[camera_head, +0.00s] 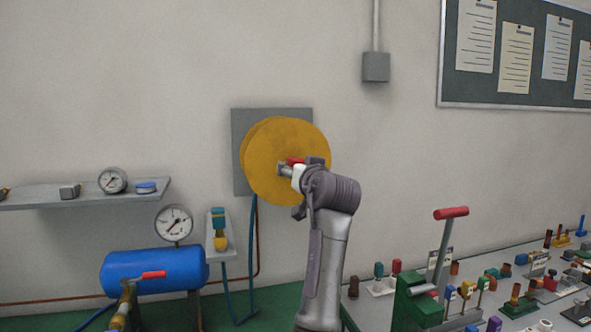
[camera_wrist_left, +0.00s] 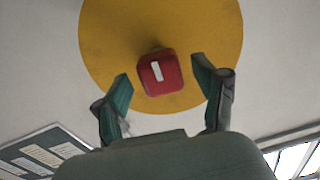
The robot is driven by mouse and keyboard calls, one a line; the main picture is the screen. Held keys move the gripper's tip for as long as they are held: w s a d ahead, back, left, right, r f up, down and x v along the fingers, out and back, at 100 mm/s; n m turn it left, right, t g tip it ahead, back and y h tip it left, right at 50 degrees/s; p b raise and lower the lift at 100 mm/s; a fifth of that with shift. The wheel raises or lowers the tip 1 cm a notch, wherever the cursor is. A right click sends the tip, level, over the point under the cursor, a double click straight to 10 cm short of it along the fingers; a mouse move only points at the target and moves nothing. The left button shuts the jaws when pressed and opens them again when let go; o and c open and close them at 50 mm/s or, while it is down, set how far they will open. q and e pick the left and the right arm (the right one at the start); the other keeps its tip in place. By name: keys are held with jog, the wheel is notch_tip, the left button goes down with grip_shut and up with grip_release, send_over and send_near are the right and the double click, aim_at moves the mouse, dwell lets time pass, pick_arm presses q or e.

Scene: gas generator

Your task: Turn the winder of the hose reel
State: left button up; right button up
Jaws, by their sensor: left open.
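The hose reel (camera_head: 262,160) is a yellow disc on a grey wall plate (camera_head: 240,125). Its winder has a red handle (camera_head: 294,160) on the disc's face, partly hidden by my left gripper (camera_head: 288,170) in the head view. In the left wrist view the red handle (camera_wrist_left: 160,74) with a white mark stands in front of the yellow disc (camera_wrist_left: 110,40). My left gripper (camera_wrist_left: 162,68) is open, with one fingertip on each side of the handle and a visible gap to both. How deep the handle sits between the fingers is unclear. My right gripper is not in view.
A blue tank (camera_head: 155,270) with a gauge (camera_head: 174,224) stands at lower left, below a wall shelf (camera_head: 90,195). A crowded bench with a red-handled lever (camera_head: 451,213) fills the lower right. The wall around the reel is mostly clear.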

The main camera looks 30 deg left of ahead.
pick_arm(q)
jog(key=v, duration=1)
jog(key=shift+f, duration=0.1)
